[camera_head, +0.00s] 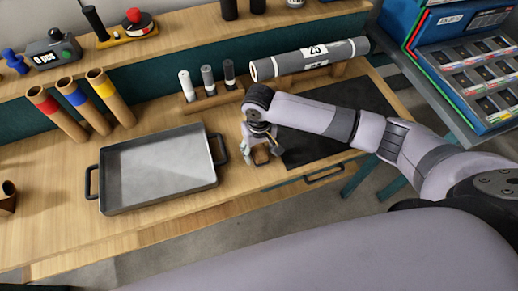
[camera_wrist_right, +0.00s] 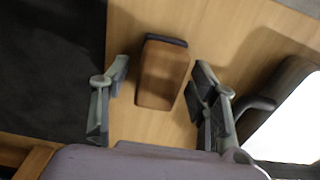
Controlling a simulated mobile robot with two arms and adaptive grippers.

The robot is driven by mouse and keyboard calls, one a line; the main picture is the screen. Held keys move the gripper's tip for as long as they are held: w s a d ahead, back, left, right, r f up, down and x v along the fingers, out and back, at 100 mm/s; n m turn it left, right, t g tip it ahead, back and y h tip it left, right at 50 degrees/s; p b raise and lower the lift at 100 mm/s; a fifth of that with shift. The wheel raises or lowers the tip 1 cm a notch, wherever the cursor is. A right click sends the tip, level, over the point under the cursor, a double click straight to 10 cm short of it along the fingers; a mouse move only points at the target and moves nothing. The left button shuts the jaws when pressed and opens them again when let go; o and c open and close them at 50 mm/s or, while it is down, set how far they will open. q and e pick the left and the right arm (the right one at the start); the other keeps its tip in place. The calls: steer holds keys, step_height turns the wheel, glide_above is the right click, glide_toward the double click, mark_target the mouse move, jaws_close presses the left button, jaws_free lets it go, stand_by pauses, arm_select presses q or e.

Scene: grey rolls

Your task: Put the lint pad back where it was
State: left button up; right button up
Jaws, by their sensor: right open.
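The lint pad looks like a small brown wooden block (camera_wrist_right: 163,78) with a dark strip along one end. It lies on the wooden bench top between the tray and the black mat, and shows in the head view (camera_head: 262,155) under my right gripper (camera_head: 261,151). In the right wrist view, the open fingers of my right gripper (camera_wrist_right: 160,82) stand on either side of the block, with a gap on both sides. I cannot tell how far above the bench the fingertips are. My left gripper is not in view.
A metal tray (camera_head: 158,168) with black handles stands left of the gripper. A black mat (camera_head: 345,122) lies right. Behind are a rack of small cylinders (camera_head: 208,98) and a long grey roll (camera_head: 310,58). Coloured tubes (camera_head: 80,100) stand at the back left.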

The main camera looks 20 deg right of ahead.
mark_target(259, 150)
step_height(259, 150, up, 12)
steer(key=shift+b, duration=0.35)
stand_by(0.5)
